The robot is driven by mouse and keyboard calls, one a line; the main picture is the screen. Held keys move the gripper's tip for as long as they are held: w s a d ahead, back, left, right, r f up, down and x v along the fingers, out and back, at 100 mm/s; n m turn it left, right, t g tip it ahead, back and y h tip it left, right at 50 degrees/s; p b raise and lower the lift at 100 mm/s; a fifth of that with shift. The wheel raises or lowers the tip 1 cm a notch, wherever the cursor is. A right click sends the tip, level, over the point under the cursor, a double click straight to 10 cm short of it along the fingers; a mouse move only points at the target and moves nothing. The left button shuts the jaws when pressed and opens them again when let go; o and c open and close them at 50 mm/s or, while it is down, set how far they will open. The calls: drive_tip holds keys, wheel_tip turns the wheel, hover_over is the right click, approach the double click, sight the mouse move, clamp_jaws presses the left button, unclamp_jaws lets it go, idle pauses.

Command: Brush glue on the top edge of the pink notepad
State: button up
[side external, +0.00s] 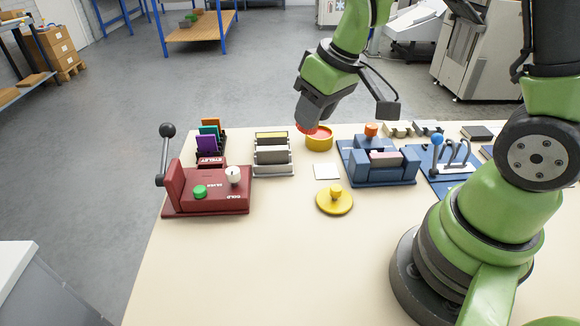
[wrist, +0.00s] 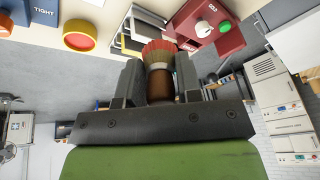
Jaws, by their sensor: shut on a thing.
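My gripper (side external: 318,112) is shut on a brush (wrist: 160,65) with a brown handle, a pale band and reddish bristles. In the side view the bristles show just above the left rim of a yellow glue pot (side external: 319,143); whether they touch it I cannot tell. In the wrist view the pot (wrist: 67,42), orange inside, is apart from the brush, to its left. The pale pink notepad (side external: 387,159) lies in a blue clamp press (side external: 380,179) with an orange knob, right of the pot. The notepad is not clear in the wrist view.
A yellow lid (side external: 334,206) with a knob and a white card (side external: 327,171) lie before the pot. A grey rack (side external: 272,160) and a maroon eyelet press (side external: 205,190) stand left. A blue stand (side external: 448,170) is at the right. The front table (side external: 270,270) is clear.

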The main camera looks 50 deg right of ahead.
drive_tip(key=shift+s+a, duration=0.15)
drive_tip(key=shift+s, duration=0.15)
drive_tip(key=shift+s+d, duration=0.1)
drive_tip(key=shift+d, duration=0.1)
drive_tip(key=s+d+f+n+y, duration=0.1)
drive_tip(key=s+d+n, duration=0.2)
drive_tip(key=d, duration=0.8)
drive_tip(key=shift+s+f+n+g, duration=0.25)
drive_tip(key=shift+n+g, duration=0.15)
drive_tip(key=shift+n, duration=0.3)
drive_tip(key=s+d+n+g+y, duration=0.1)
drive_tip(key=s+d+n, duration=0.4)
drive_tip(key=s+d, duration=0.3)
drive_tip(key=shift+w+f, duration=0.1)
drive_tip(key=shift+f, duration=4.2)
drive_tip(key=shift+w+a+r, duration=0.1)
drive_tip(key=shift+w+a, duration=0.1)
drive_tip(key=shift+w, duration=0.1)
drive_tip(key=shift+c, duration=0.3)
drive_tip(key=shift+w+a, duration=0.55)
drive_tip(key=shift+a, duration=0.05)
drive_tip(key=shift+w+a, duration=2.15)
drive_tip(key=shift+s+d, duration=2.9)
drive_tip(key=shift+d, duration=0.05)
drive_tip(key=shift+s+d, duration=0.1)
wheel_tip(320, 180, up, 8)
